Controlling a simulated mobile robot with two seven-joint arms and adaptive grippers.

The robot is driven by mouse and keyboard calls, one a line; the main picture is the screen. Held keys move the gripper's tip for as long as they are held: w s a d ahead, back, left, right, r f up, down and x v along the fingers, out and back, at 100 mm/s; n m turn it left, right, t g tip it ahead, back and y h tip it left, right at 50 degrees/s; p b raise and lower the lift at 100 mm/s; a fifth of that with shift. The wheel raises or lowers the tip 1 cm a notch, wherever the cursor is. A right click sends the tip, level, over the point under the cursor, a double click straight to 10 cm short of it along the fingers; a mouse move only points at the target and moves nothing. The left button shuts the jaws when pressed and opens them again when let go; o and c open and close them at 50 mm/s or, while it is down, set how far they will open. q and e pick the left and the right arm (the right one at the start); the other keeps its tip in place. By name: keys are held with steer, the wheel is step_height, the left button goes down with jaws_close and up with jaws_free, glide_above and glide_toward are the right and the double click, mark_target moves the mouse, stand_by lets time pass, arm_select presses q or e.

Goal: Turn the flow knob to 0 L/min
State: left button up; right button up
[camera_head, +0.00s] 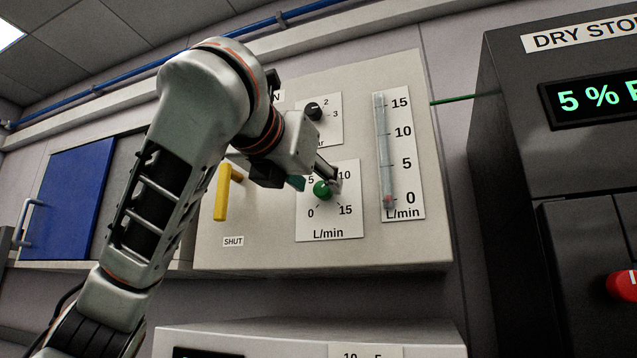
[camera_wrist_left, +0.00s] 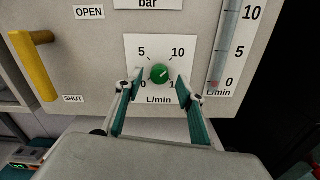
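The green flow knob (camera_head: 321,190) sits on a white dial plate (camera_head: 345,222) marked 0, 5, 10, 15 L/min on the beige panel. In the left wrist view the knob (camera_wrist_left: 159,74) has a pale mark that seems to point to the upper right, towards 10. My left gripper (camera_head: 316,180) is in front of the dial. In the wrist view its fingers (camera_wrist_left: 157,84) are apart, one on each side of and just below the knob; contact is not clear. The upright flow tube (camera_head: 382,140) has a reddish float low down near 0. My right gripper is out of view.
A yellow lever (camera_head: 222,192) sticks out left of the dial, near a SHUT label (camera_head: 233,241). A black bar knob (camera_head: 313,111) is above. A dark cabinet (camera_head: 520,180) stands on the right; a white box (camera_head: 300,338) is below the panel.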

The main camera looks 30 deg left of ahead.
arm_select(q)
steer(key=shift+x, duration=1.1)
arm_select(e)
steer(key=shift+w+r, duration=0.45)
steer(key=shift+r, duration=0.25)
arm_select(q)
steer(key=shift+r, duration=0.1)
jaws_close()
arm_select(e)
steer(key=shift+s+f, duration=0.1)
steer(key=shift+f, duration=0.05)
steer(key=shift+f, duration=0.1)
